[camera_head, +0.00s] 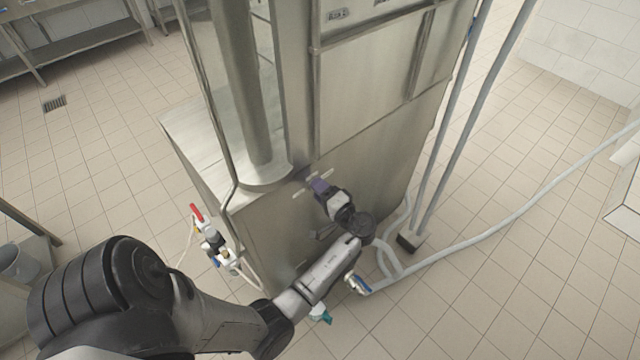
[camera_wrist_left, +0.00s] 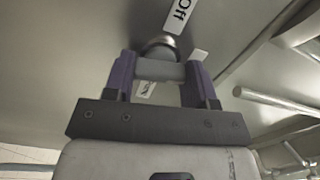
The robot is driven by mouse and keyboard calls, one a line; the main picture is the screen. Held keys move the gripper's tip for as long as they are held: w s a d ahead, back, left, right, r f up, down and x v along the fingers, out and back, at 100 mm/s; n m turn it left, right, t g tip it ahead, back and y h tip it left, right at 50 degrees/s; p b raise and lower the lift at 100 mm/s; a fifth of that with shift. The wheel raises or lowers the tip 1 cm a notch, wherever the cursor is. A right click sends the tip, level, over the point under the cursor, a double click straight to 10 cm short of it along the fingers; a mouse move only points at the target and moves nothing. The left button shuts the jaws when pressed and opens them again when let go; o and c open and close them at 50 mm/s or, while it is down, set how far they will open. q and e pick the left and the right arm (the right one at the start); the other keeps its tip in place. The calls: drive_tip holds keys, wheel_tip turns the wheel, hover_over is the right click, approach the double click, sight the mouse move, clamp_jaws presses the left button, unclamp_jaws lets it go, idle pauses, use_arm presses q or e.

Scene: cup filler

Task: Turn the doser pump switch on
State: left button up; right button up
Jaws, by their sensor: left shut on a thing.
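The doser pump switch (camera_wrist_left: 160,70) shows in the left wrist view as a grey bar in front of a round metal base on the steel panel. A white label reading "Off" (camera_wrist_left: 178,14) is just above it. A second label (camera_wrist_left: 147,89) is partly hidden behind the gripper, and its text cannot be read. My left gripper (camera_head: 316,183) is at the side of the steel machine in the head view. Its two purple fingers are on either side of the switch bar, shut on it. In the head view the switch is mostly hidden by the gripper. My right gripper is in neither view.
The steel machine (camera_head: 365,100) fills the middle of the head view. A valve cluster with a red handle (camera_head: 197,212) is at its left. Tiled floor is open on both sides.

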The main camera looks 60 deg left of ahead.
use_arm(q)
drive_tip(key=shift+r+m+p, duration=0.1)
drive_tip(key=shift+m+p, duration=0.5)
drive_tip(key=shift+m, duration=0.1)
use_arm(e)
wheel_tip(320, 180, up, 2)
use_arm(q)
drive_tip(key=shift+m, duration=0.3)
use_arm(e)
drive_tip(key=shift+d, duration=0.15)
use_arm(q)
drive_tip(key=o, duration=0.9)
drive_tip(key=shift+o, duration=0.2)
drive_tip(key=shift+d, duration=0.1)
